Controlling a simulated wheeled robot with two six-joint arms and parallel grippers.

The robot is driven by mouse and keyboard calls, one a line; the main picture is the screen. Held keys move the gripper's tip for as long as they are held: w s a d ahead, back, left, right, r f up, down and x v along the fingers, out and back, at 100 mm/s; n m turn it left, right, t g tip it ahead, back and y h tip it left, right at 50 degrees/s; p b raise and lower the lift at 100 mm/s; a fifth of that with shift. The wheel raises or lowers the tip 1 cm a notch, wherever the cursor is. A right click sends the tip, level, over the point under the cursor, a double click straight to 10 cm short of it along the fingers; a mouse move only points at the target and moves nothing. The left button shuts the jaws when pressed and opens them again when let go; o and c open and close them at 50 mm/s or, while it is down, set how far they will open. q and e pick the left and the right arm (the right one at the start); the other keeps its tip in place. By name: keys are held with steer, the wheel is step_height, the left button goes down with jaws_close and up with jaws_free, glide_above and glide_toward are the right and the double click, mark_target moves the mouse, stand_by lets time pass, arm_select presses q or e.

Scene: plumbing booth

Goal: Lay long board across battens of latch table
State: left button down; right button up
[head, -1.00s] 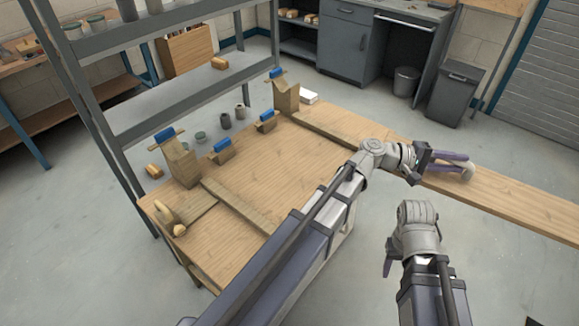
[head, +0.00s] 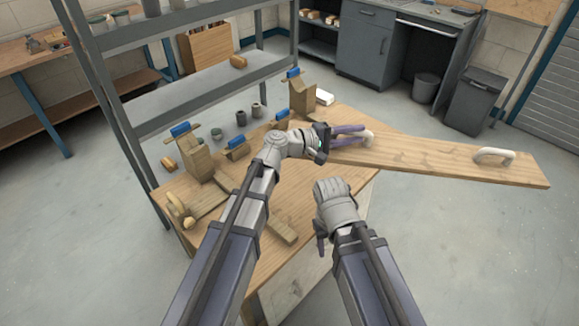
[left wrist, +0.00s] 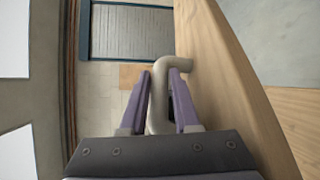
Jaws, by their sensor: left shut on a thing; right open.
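The long board (head: 440,160) is a pale wooden plank with two white handles. Its left part is over the latch table's right side and the rest sticks out over the floor; I cannot tell whether it touches the table. My left gripper (head: 362,134) is shut on the board's left handle (left wrist: 158,110). The other handle (head: 493,155) is free near the far right end. The latch table (head: 205,238) has a near batten (head: 284,229), partly behind my left arm; the far batten is mostly hidden. My right gripper (head: 320,240) is open and empty, low in front of the board.
Wooden blocks with blue-topped latches (head: 181,130) stand along the table's left and back edges. A grey shelf rack (head: 190,100) is behind the table. A grey cabinet (head: 360,45) and bins (head: 468,102) stand at the back. The floor at right is clear.

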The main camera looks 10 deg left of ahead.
arm_select(q)
steer(key=w+a+f+n+t+y+b, duration=0.3)
steer(key=w+a+f+b, duration=0.1)
steer(key=a, duration=0.7)
steer(key=w+a+f+n+t+y+b, duration=0.3)
steer(key=w+a+f+n+y+b, duration=0.1)
steer(key=a, duration=0.7)
steer(key=w+a+f+n+t+y+b, duration=0.3)
steer(key=a+b, duration=0.4)
steer(key=a, duration=0.4)
step_height(320, 180, down, 2)
steer(key=shift+w+a+f+n+t+y, duration=0.25)
steer(key=shift+w+t+y, duration=0.3)
steer(key=shift+w, duration=0.5)
steer(key=shift+s+d, duration=0.1)
